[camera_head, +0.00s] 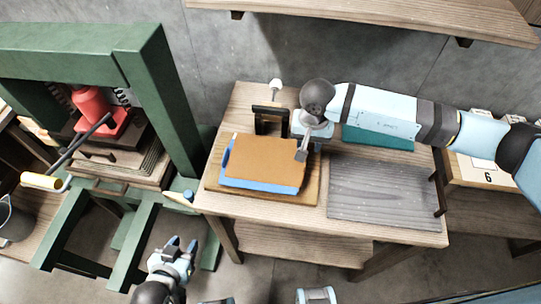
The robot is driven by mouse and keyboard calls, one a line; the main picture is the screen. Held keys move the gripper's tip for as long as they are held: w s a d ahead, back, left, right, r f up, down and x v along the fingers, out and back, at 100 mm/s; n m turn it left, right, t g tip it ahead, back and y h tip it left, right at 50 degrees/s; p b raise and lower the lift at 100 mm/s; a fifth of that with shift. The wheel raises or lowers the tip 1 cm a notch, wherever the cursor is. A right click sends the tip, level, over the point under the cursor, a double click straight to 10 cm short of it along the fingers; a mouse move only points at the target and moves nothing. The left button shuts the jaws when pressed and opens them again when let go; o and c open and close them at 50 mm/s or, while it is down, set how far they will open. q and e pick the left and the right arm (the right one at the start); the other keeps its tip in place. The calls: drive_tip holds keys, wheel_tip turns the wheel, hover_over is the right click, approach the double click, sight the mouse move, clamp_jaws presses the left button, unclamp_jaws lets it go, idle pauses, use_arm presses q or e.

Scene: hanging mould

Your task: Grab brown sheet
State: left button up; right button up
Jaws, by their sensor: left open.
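The brown sheet (265,160) lies on top of a stack on the wooden table, above a blue sheet (235,178) whose edges show at the left and front. Under them is a wooden board (312,190). My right gripper (304,150) points down at the sheet's right back corner and covers part of it. I cannot tell whether it touches the sheet or whether its fingers are apart. My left gripper (182,246) is open and empty, in front of the table at the lower left, away from the sheet.
A grey ribbed mat (382,194) lies right of the stack. A teal box (378,137) and a dark upright holder (270,121) stand behind. A green press frame (160,90) with a red jack (92,108) stands left. A shelf (380,14) hangs above.

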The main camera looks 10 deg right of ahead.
drive_tip(key=shift+s+a+f, duration=0.1)
drive_tip(key=shift+f, duration=1.5)
drive_tip(key=shift+c, duration=0.4)
clamp_jaws()
drive_tip(key=shift+r, duration=0.15)
